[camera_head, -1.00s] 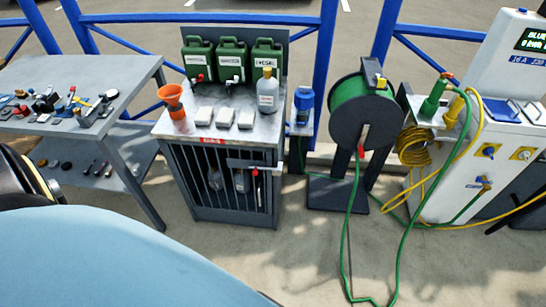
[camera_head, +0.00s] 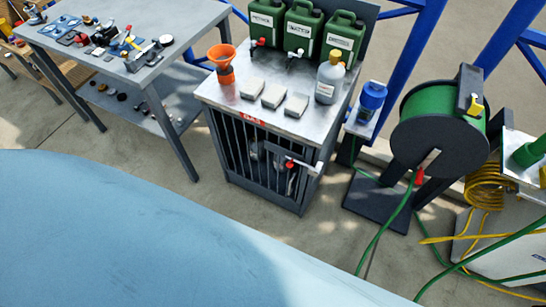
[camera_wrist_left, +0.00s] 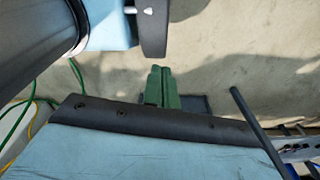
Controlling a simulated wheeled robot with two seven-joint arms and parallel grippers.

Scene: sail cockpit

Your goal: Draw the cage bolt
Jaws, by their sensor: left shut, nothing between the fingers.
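The gas cage (camera_head: 240,150) is a dark barred cabinet under a metal top in the head view, with a red label on its top front edge. Its bolt (camera_head: 297,162) is a light bar at the upper right of the barred front. A red-tipped piece (camera_head: 291,180) hangs just under the bar. Dark bottle shapes are only partly visible behind the bars. My right gripper is in neither view.
An orange funnel (camera_head: 222,65), pale blocks (camera_head: 273,96), a grey bottle (camera_head: 330,80) and green canisters (camera_head: 304,32) stand on the cage top. A hose reel (camera_head: 437,125) with trailing hoses is at right, a cluttered table (camera_head: 165,70) at left. Open ground lies before the cage.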

